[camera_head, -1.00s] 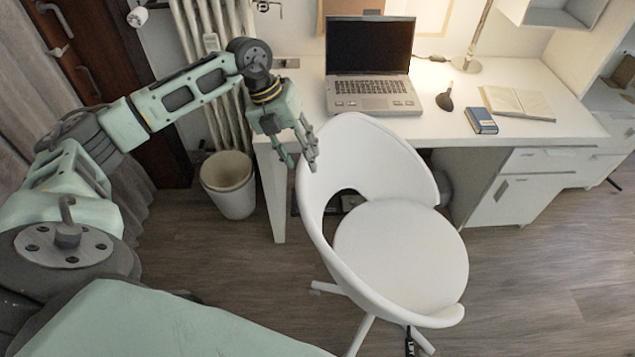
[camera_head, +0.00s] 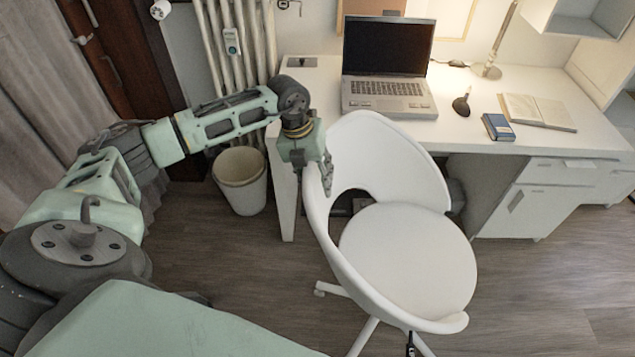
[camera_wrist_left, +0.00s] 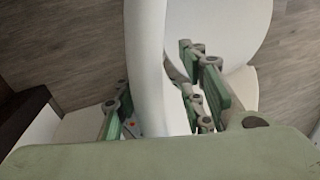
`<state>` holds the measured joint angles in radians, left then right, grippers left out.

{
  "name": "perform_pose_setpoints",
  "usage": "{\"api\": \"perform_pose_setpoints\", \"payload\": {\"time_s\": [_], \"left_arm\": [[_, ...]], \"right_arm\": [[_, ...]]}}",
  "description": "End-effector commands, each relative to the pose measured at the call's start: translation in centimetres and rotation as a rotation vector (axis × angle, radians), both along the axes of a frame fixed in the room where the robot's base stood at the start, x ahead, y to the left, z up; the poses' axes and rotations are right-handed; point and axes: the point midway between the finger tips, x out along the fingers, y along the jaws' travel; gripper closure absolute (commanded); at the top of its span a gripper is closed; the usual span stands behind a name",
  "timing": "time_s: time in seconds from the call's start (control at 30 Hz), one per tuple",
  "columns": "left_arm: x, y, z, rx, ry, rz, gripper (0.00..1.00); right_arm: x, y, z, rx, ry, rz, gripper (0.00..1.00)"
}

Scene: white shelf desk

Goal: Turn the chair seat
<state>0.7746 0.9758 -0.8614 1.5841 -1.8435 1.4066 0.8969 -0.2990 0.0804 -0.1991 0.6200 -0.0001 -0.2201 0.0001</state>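The white swivel chair (camera_head: 408,262) stands in front of the desk, its curved backrest toward the left and the desk and its open side toward the lower right. My left gripper (camera_head: 322,178) is at the backrest's left rim in the head view. In the left wrist view, its spread fingers (camera_wrist_left: 158,100) lie on either side of the white rim (camera_wrist_left: 147,60); I cannot tell whether they touch it. My right gripper is not in view.
A waste bin (camera_head: 240,180) stands left of the chair by the radiator (camera_head: 232,60). The floor right of the chair is clear.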

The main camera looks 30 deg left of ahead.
Motion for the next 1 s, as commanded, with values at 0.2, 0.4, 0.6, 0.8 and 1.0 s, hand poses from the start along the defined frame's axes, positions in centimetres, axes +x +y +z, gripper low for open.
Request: {"api": "perform_pose_setpoints", "payload": {"time_s": [0.2,0.4,0.6,0.8,1.0], "left_arm": [[0.2,-0.4,-1.9,-0.001,0.001,0.001,0.62],[0.2,-0.4,-2.1,0.0,0.0,0.0,0.62],[0.2,-0.4,-2.1,0.0,0.0,0.0,0.73],[0.2,-0.4,-2.1,0.0,0.0,0.0,0.9],[0.2,-0.4,-2.1,0.0,-0.001,0.0,1.0]], "right_arm": [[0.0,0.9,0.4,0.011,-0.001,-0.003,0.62],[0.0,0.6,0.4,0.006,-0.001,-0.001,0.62],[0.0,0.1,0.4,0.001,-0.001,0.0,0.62],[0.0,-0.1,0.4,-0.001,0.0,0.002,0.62],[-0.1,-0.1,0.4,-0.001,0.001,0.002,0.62]]}}
